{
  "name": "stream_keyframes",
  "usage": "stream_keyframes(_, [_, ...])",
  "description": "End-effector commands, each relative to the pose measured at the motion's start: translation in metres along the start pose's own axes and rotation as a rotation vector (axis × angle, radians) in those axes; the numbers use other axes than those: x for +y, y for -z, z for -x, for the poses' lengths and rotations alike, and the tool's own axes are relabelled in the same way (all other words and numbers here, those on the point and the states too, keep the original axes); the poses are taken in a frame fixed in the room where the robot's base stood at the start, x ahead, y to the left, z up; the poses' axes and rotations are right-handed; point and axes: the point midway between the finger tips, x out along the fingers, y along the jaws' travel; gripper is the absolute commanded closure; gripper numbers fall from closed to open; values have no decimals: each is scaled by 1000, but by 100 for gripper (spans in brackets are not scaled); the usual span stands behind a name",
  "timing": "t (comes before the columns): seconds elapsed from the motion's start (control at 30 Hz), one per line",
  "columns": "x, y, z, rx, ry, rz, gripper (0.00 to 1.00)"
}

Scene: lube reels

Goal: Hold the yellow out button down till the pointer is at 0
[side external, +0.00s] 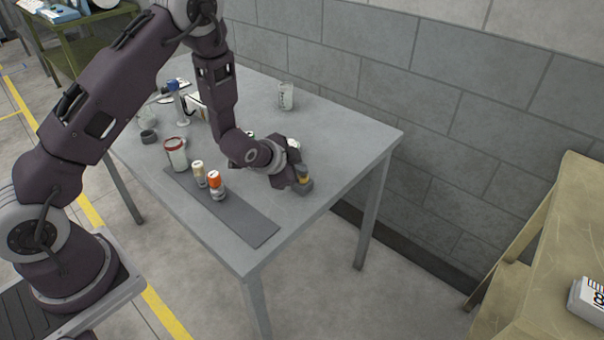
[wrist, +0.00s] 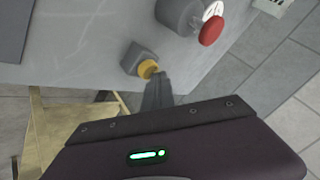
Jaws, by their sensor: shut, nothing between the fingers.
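The yellow button (wrist: 148,68) sits on a small grey housing (wrist: 136,58) in the wrist view. The button also shows as a small yellow patch (side external: 303,180) near the table's right side in the side view. My gripper (wrist: 160,78) is shut and empty, with its fingertips right beside the yellow button's edge; I cannot tell whether they touch or press it. In the side view my wrist hides most of the fingers. A white dial face (wrist: 213,10) shows partly at the top of the wrist view; its pointer cannot be read.
A red button (wrist: 211,31) on a grey body is close to the yellow one. On the table (side external: 345,140) stand a red-rimmed can (side external: 175,154), an orange-topped bottle (side external: 217,185), a cream-topped bottle (side external: 199,174) and a pale cup (side external: 286,96). A block wall is behind.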

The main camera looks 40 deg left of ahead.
Motion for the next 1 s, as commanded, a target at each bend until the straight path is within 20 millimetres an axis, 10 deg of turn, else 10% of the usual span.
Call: stream_keyframes(1.0, [-15,16,20,1,1,0,100])
